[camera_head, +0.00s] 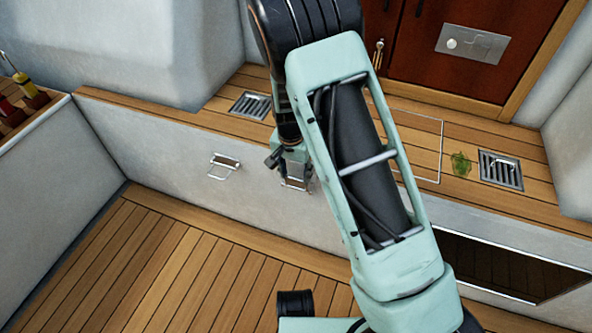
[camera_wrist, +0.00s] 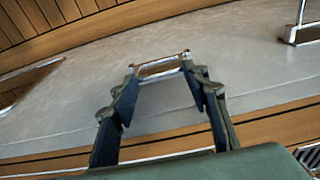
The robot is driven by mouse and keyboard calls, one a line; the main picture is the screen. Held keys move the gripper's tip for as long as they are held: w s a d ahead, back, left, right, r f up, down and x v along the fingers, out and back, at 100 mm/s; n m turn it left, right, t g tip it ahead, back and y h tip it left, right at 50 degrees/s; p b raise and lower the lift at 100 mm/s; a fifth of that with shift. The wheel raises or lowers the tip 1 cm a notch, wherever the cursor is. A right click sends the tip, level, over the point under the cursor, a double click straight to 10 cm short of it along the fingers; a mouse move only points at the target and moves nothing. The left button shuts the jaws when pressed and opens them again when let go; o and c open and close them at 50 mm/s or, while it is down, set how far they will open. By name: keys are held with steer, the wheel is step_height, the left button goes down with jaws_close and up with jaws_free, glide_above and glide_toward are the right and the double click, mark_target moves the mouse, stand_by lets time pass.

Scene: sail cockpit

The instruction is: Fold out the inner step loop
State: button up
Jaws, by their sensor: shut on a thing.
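Two metal step loops with wooden treads are on the pale upright wall below the wooden ledge. One step loop (camera_head: 223,165) is to the left in the head view, clear of my gripper; a loop also shows at the right edge of the wrist view (camera_wrist: 304,33). The other step loop (camera_wrist: 162,66) is between my fingertips. My gripper (camera_head: 294,179) is shut on this loop, one finger at each end of it. My arm hides part of this area in the head view, and I cannot tell how far the held loop is folded out.
The wooden ledge (camera_head: 180,118) above has a left drain grate (camera_head: 251,105), a right drain grate (camera_head: 501,170) and a small green object (camera_head: 460,164). Red-brown doors (camera_head: 410,60) stand behind it. The slatted floor (camera_head: 150,270) at the lower left is clear.

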steer(key=s+a+f+t+h+b, duration=0.2)
steer(key=s+f+t+h+b, duration=0.1)
steer(key=t, duration=0.6)
steer(key=shift+s+a+f, duration=0.15)
steer(key=shift+s+f, duration=0.45)
steer(key=shift+s, duration=0.6)
steer(key=shift+t+h+b, duration=0.3)
steer(key=shift+t, duration=0.1)
